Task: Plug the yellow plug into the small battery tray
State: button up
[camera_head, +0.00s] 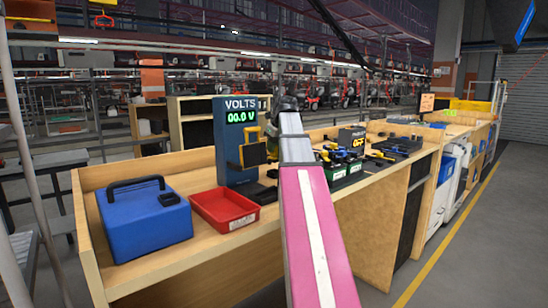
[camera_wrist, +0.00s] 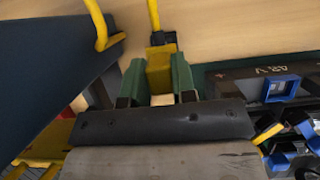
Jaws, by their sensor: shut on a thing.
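The yellow plug (camera_wrist: 159,72) is between the two green fingers of my gripper (camera_wrist: 160,82) in the wrist view, and the gripper is shut on it. A yellow cable (camera_wrist: 154,14) runs up from the plug's far end. To the right is a dark battery tray marked 48 V (camera_wrist: 235,82), with a blue square socket (camera_wrist: 281,88) on it. The plug is apart from this socket. In the head view, battery trays with green fronts (camera_head: 338,173) stand right of my pink arm; I cannot tell which is the small one. My gripper is mostly hidden there.
A blue voltmeter stand (camera_head: 235,175) reading 00.0 V is left of my arm; its panel (camera_wrist: 45,85) is close on the left in the wrist view. A red tray (camera_head: 224,209) and a blue box with a handle (camera_head: 143,225) are on the wooden bench (camera_head: 100,240).

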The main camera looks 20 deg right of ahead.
jog(key=shift+r, duration=2.85)
jog(key=shift+r, duration=1.5)
jog(key=s+d, duration=0.1)
jog(key=d, duration=1.8)
jog(key=shift+d, duration=0.15)
